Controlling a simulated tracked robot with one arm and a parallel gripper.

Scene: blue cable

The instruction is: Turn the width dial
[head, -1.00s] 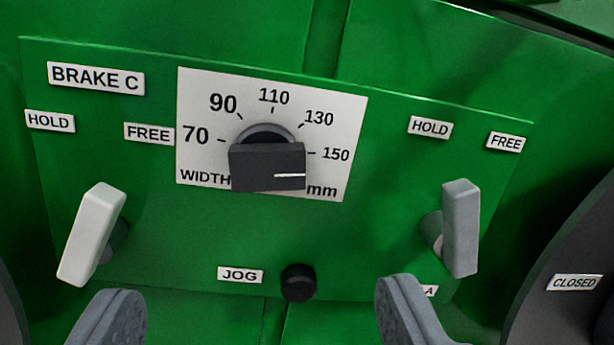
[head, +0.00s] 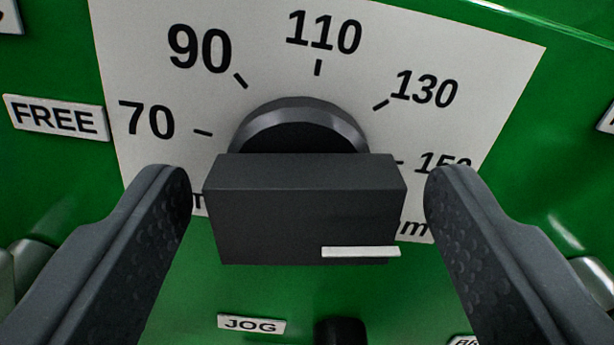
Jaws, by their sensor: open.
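The width dial (head: 290,205) is a dark grey bar-shaped knob on a round base, in the middle of the head view. A white line on the right part of its bar points right, toward the 150 side. Behind it is a white scale plate (head: 285,75) marked 70, 90, 110, 130 and 150. My gripper (head: 308,190) is open, with one finger on each side of the knob's bar. A small gap shows between each finger and the bar's ends. The fingers hide parts of the WIDTH and mm lettering.
A FREE label (head: 57,119) is on the green panel at left. Below the dial are a JOG label (head: 251,324) and a black button (head: 341,331). Parts of grey levers show at the left edge (head: 30,270) and right edge (head: 595,280), beyond my fingers.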

